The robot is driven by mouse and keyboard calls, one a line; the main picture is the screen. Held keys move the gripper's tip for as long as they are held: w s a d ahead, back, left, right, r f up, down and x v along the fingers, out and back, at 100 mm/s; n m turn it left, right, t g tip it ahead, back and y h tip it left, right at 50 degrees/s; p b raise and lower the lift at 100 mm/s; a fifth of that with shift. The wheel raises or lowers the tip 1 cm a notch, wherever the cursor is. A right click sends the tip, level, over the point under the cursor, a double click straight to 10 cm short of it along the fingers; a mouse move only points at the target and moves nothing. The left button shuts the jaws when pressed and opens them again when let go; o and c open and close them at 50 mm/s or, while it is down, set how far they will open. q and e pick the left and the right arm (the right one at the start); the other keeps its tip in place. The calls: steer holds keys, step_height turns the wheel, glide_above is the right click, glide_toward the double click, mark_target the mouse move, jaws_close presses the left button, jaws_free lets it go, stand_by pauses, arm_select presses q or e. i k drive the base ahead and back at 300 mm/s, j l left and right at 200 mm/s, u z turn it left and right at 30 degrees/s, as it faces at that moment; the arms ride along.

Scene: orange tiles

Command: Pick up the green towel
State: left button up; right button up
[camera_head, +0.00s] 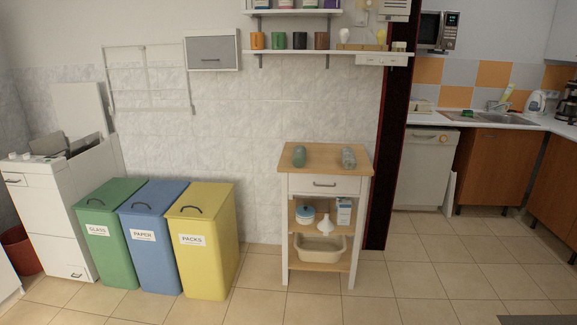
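A green rolled item (299,155), which looks like the green towel, lies on the wooden top of a white cart (326,158), left of centre. A grey-green rolled item (348,158) lies to its right on the same top, apart from it. Neither of my grippers is in view. Nothing touches or covers the green roll.
Green, blue and yellow bins (207,245) stand left of the cart. Shelves with several cups (300,41) hang above it. A dark post (386,140) rises right of the cart. The tiled floor (390,295) in front is clear.

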mark_target(299, 154)
steer(key=i, duration=1.8)
